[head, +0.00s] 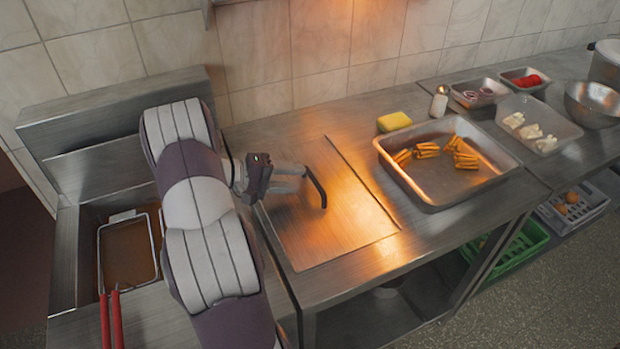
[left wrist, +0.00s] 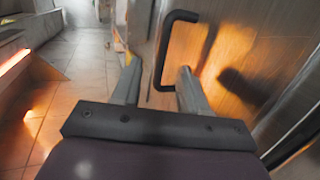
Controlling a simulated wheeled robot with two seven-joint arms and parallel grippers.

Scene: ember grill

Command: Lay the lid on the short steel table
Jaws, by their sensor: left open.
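The lid (head: 345,225) is a flat, rectangular steel panel with a black bar handle (head: 318,188). It lies flat on the short steel table (head: 345,283), beside the fryer. My left gripper (head: 303,172) is open at the handle, over the lid's left part. In the left wrist view the black handle (left wrist: 166,50) stands up from the lid (left wrist: 225,55), ahead of and partly between the open fingers (left wrist: 160,88). I cannot tell whether a finger touches it. My left arm hides the lid's surroundings on the left. My right gripper is not in view.
An open fryer (head: 90,215) with a red-handled basket (head: 128,250) stands left. A steel tray (head: 440,195) of fries sits right of the lid, with a yellow sponge (head: 394,121) and a small bottle (head: 438,103) behind. Food containers and a bowl (head: 592,104) stand farther right.

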